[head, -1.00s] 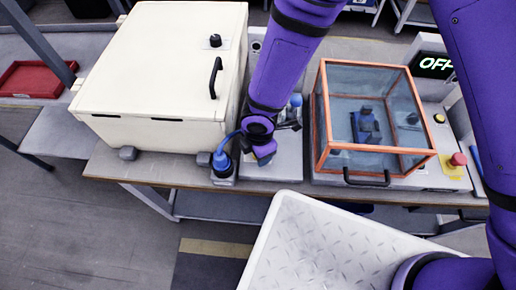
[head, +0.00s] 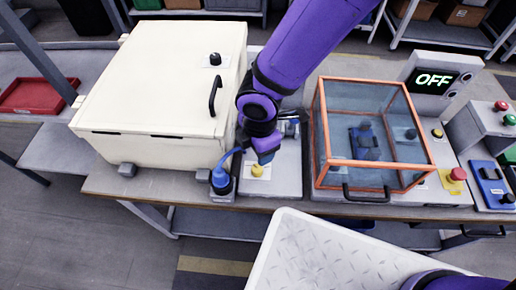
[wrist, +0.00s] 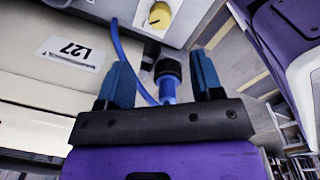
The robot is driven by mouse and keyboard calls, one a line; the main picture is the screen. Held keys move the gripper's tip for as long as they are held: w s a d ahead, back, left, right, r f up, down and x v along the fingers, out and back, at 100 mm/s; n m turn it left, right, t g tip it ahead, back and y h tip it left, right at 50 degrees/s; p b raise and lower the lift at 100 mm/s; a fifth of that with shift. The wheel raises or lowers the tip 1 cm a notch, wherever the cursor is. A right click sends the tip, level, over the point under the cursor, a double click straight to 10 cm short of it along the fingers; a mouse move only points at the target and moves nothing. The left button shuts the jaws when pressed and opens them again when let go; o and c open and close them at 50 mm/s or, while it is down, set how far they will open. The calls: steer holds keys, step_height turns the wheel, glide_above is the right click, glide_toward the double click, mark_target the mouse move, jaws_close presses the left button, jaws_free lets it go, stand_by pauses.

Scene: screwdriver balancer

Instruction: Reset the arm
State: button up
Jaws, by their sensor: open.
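My gripper (head: 262,154) is open, at the end of my purple arm, over the front of the bench between the white cabinet and the glass box. In the wrist view, its two blue fingers (wrist: 163,82) stand apart. A black and blue connector (wrist: 168,75) with a blue cable shows in the gap between them, and I see no contact. In the head view a blue plug with a cable (head: 220,180) stands in a small holder left of my gripper. The yellow knob (head: 259,172) is just below it, and also shows in the wrist view (wrist: 159,15).
The white cabinet (head: 165,85) with a black handle stands left. The orange-framed glass box (head: 375,190) stands right, near an OFF display (head: 435,79) and a red button (head: 457,174). A red tray (head: 37,95) is far left. A pale tray-like surface (head: 330,250) is in front.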

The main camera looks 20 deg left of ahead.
stand_by(0.4)
steer(key=w+d+r+m+t, duration=0.2)
steer(key=w+d+r+m, duration=0.45)
steer(key=d+r, duration=0.5)
steer(key=w+d+r+m+t, duration=0.1)
steer(key=w+d+r+m, duration=0.55)
steer(key=d+r, duration=0.5)
steer(key=s+d+r+m+t, duration=0.1)
steer(key=s+d+r+m, duration=0.4)
steer(key=d, duration=0.5)
steer(key=s+d+r+m, duration=0.6)
steer(key=s+d+m, duration=0.3)
steer(key=d+m, duration=0.1)
steer(key=shift+s+d+r+t, duration=0.25)
steer(key=shift+s+d+t, duration=0.15)
steer(key=shift+d, duration=0.35)
